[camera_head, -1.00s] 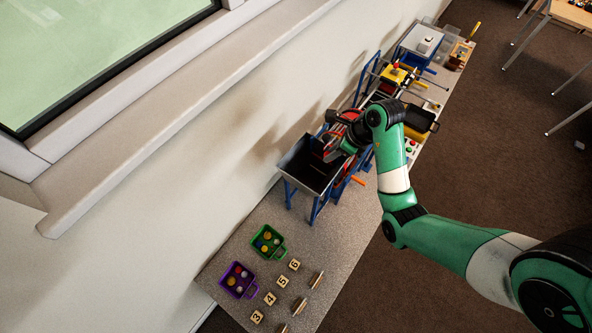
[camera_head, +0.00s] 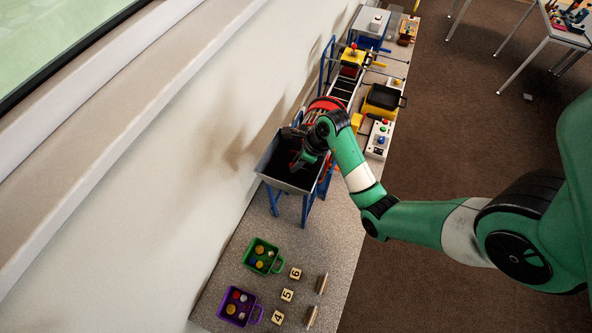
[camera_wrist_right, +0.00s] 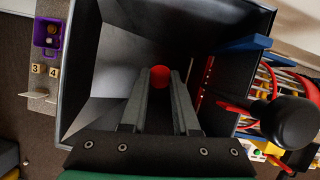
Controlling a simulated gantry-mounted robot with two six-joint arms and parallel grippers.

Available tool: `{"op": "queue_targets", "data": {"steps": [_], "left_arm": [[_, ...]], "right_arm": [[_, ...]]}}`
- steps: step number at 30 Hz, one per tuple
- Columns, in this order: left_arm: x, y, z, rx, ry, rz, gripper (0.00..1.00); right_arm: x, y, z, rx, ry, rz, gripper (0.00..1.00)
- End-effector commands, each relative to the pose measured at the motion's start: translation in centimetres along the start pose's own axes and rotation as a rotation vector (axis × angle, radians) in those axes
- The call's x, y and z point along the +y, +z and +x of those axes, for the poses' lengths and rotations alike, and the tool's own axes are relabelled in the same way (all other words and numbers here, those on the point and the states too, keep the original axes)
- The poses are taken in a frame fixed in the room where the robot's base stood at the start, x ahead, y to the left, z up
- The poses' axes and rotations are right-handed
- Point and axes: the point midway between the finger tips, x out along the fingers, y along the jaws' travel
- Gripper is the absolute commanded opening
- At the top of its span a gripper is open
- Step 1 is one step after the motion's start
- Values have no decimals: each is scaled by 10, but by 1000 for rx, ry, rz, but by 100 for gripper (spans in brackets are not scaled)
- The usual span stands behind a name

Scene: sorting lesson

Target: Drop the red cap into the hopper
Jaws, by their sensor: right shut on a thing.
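The hopper (camera_head: 273,183) is a dark, open-topped bin with a grey rim on blue legs, at the near end of the sorting machine. My right gripper (camera_head: 298,166) is over the hopper's opening in the head view. In the right wrist view my right gripper (camera_wrist_right: 158,80) is shut on the red cap (camera_wrist_right: 159,77), which shows between the fingertips. The hopper's dark inner walls (camera_wrist_right: 112,60) surround the fingers there. I cannot tell how deep the cap is inside the hopper. The cap is not visible in the head view. My left gripper is not in view.
A red drum (camera_head: 326,104) stands right behind the hopper. A green bin (camera_head: 264,256) and a purple bin (camera_head: 239,306) hold coloured caps in front of it. Number tiles (camera_head: 287,295) lie beside them. The wall is close on the left.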

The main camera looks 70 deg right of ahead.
Motion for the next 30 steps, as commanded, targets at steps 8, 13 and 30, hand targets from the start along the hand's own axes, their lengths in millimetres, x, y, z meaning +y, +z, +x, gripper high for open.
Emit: {"op": "queue_targets", "data": {"steps": [8,13,30], "left_arm": [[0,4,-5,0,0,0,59],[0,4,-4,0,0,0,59],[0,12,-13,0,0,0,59]], "right_arm": [[0,-13,31,2,2,1,0],[0,-14,34,-1,-1,-1,0],[0,-20,46,1,2,0,0]]}}
